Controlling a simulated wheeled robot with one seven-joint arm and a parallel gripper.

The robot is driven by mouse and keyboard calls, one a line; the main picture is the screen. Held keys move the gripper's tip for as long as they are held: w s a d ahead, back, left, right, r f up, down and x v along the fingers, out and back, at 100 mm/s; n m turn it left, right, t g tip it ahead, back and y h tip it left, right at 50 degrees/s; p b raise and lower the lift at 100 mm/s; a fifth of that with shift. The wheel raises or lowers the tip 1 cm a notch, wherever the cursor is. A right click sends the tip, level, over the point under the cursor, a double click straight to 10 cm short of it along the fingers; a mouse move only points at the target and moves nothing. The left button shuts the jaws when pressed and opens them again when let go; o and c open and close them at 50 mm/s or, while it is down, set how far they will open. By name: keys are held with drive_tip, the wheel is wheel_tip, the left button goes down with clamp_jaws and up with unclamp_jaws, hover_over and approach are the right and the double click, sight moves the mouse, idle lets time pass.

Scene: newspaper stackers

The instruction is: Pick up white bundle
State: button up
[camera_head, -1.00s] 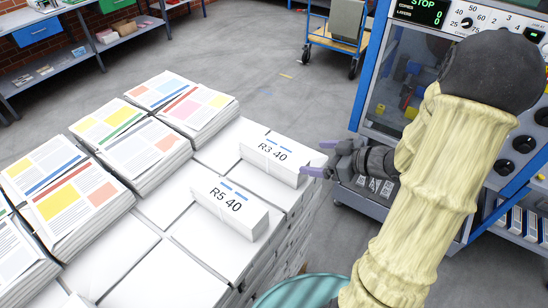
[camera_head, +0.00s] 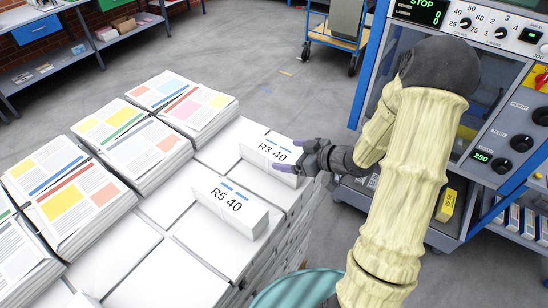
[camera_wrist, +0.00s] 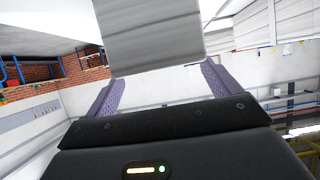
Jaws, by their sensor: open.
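Two white bundles lie on the stack of white paper in the head view. One is marked R3 40 (camera_head: 262,152), the other R5 40 (camera_head: 228,204), nearer to me. My gripper (camera_head: 291,157) is at the right end of the R3 40 bundle, its purple fingers open on either side of that end. In the wrist view, a pale grey block (camera_wrist: 152,38), which looks like this bundle, shows between and beyond the open fingertips of my gripper (camera_wrist: 160,80). I cannot tell whether either finger touches it.
Printed newspaper piles (camera_head: 150,150) stand left of the white bundles. A blue-framed machine (camera_head: 480,120) with dials stands on the right, close to my arm. A teal round thing (camera_head: 298,290) is at the bottom. A blue cart (camera_head: 335,40) stands behind; grey floor (camera_head: 255,75) between is free.

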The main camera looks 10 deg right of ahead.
sight(278, 153)
drive_tip(key=p+x, duration=0.1)
drive_tip(key=x, duration=0.3)
drive_tip(key=shift+w+a+r, duration=0.1)
drive_tip(key=shift+a, duration=0.1)
drive_tip(key=shift+r, duration=0.1)
drive_tip(key=c, duration=1.9)
drive_tip(key=shift+r, duration=0.15)
wheel_tip(278, 153, up, 10)
drive_tip(key=shift+b, duration=0.35)
